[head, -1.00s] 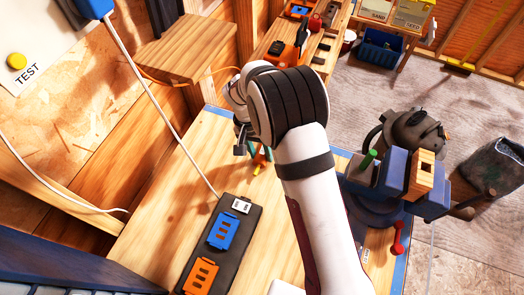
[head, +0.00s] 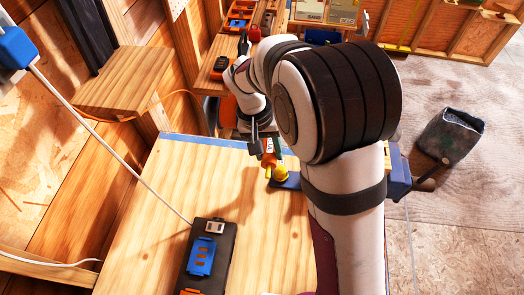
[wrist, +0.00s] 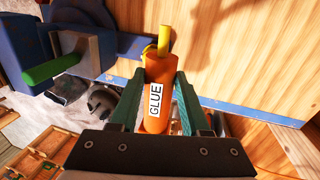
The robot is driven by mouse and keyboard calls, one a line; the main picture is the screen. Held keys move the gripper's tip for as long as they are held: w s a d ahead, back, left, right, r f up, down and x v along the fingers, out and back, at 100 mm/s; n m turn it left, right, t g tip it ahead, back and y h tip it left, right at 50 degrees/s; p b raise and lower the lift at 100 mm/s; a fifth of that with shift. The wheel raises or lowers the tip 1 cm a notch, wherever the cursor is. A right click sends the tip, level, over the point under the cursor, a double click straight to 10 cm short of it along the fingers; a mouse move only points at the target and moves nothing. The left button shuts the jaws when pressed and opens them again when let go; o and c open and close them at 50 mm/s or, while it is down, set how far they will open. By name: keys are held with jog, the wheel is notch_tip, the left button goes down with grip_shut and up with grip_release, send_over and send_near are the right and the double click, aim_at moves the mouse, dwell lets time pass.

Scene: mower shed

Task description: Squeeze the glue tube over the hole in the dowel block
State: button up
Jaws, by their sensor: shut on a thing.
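The orange glue tube (wrist: 154,72) with a white GLUE label is held between the green fingers of my gripper (wrist: 160,78) in the wrist view. Its yellow nozzle (wrist: 164,40) points up the picture. In the head view my gripper (head: 268,157) is over the far end of the bench, with part of the tube showing.
A wooden shelf (head: 130,80) is at left, and a grey bin (head: 450,137) stands on the floor at right. The bench middle is clear.

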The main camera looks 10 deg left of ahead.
jog(key=shift+o, duration=0.5)
jog(key=shift+c, duration=0.5)
jog(key=shift+d+r, duration=0.1)
jog(key=s+d+r+m+t+h, duration=0.1)
jog(key=d+r+m+t+h, duration=0.2)
jog(key=d+r, duration=0.95)
jog(key=s+d+f+m+g+y, duration=0.15)
jog(key=s+m+g+y, duration=0.5)
jog(key=m, duration=0.85)
jog(key=s+d+f+m+g+y, duration=0.15)
jog(key=s+m+g, duration=0.25)
jog(key=m+g, duration=0.8)
jog(key=w+d+r+m+t+y, duration=0.3)
jog(key=m+t+y, duration=0.4)
jog(key=m+t, duration=0.4)
jog(key=w+d+r+m+t+y, duration=0.4)
jog(key=d+m+t+y, duration=0.3)
jog(key=m+t, duration=0.5)
jog(key=shift+w+y, duration=0.3)
jog(key=shift+w, duration=0.35)
